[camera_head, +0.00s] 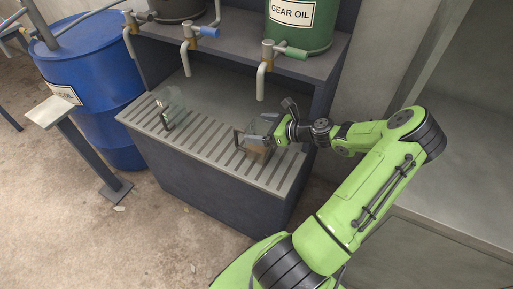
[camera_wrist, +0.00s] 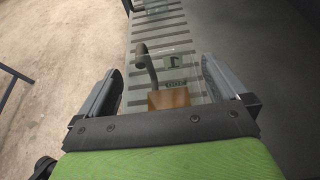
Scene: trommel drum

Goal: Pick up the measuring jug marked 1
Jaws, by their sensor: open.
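The clear measuring jug marked 1 (camera_wrist: 180,66) stands on the slatted drip grate, with brown liquid in its bottom and a dark handle on its left side in the wrist view. In the head view the jug (camera_head: 257,149) is partly hidden by my gripper (camera_head: 257,134). My gripper (camera_wrist: 162,72) is open, with one finger on each side of the jug in the wrist view. I cannot tell whether either finger touches it. A second clear jug (camera_head: 171,104) with a dark handle stands farther left on the grate; its mark is not readable.
The slatted grate (camera_head: 205,147) tops a dark bench. Taps hang above its back, including a green-handled one (camera_head: 268,66) under the gear oil drum (camera_head: 300,28). A blue drum (camera_head: 90,75) and a small post stand left. A concrete wall stands right.

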